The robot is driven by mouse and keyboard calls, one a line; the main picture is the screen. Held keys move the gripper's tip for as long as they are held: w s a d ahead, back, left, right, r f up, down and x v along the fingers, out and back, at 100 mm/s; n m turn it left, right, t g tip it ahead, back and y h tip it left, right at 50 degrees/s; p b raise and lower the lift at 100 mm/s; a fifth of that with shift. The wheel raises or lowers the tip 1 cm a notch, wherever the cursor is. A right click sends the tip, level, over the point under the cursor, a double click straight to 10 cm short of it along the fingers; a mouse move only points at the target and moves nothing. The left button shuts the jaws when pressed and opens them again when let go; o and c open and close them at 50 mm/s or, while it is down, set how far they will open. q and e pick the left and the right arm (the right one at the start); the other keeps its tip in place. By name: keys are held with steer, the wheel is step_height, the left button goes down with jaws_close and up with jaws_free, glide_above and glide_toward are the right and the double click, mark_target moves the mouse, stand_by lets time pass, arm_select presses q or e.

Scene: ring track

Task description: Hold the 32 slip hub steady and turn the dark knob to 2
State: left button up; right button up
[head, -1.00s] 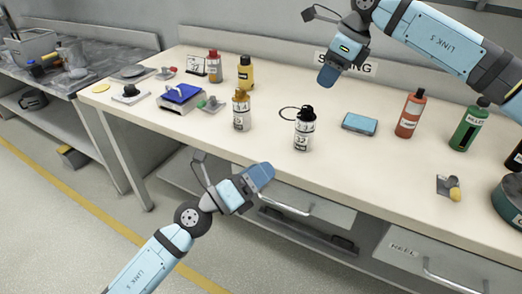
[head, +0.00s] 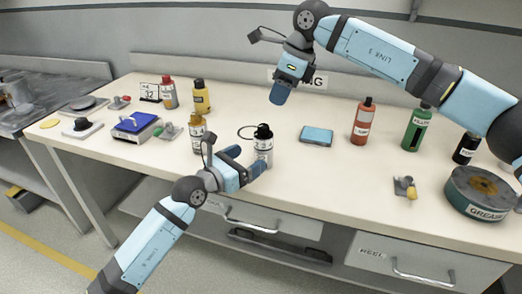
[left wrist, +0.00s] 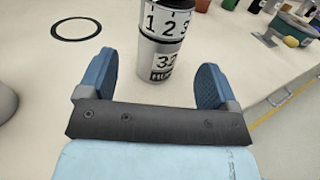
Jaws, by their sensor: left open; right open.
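The 32 slip hub (head: 264,150) stands upright on the bench, a pale cylinder with the dark knob (head: 263,131) on top. In the left wrist view the hub (left wrist: 160,48) shows a "32" label and a band reading 1, 2, 3; its top is cut off. My left gripper (head: 246,161) is open beside the hub at its front left. In the left wrist view the hub appears between the spread fingers; I cannot tell whether they reach around it. My right gripper (head: 278,93) is open and empty, above and behind the hub, pointing down. The knob's setting is unreadable.
A similar hub with an orange knob (head: 197,133) stands to the left. A black ring (head: 248,132) lies behind the 32 hub, and a blue box (head: 316,134) lies to its right. Red bottle (head: 362,122) and grease tin (head: 478,192) stand farther right. A small card (head: 150,92) reads 32.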

mark_target(256, 153)
arm_select(q)
steer(key=x, duration=0.6)
steer(key=shift+w+d, duration=0.15)
